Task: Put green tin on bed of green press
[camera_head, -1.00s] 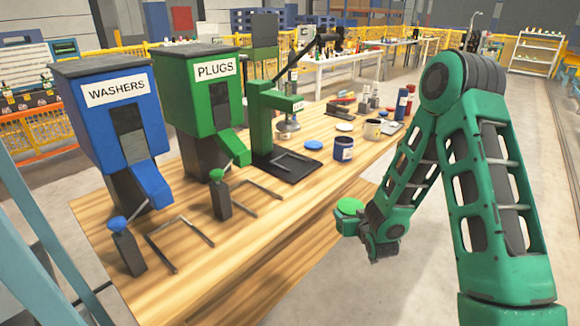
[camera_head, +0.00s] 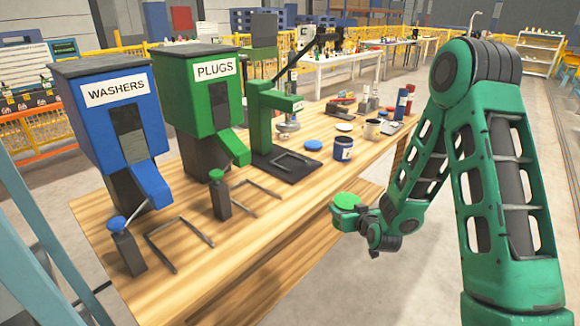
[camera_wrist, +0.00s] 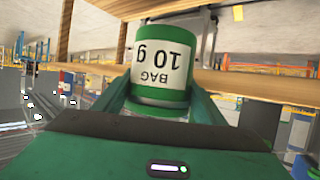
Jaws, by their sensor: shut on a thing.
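The green tin (camera_wrist: 161,68) is between the two fingers of my gripper (camera_wrist: 160,100) in the wrist view. It is green with a white label reading "BAG 10 g", which appears upside down there. In the head view the tin's green top (camera_head: 346,201) shows, and my gripper (camera_head: 350,222) holds it in front of the bench's front edge. My gripper is shut on the tin. The green press (camera_head: 264,120) stands on the bench to the right of the plugs hopper. Its dark bed (camera_head: 287,172) lies at its foot, with a grey U-shaped frame on it.
The wooden bench (camera_head: 270,238) carries a blue washers hopper (camera_head: 112,105), a green plugs hopper (camera_head: 205,95), and two small button posts with metal frames.

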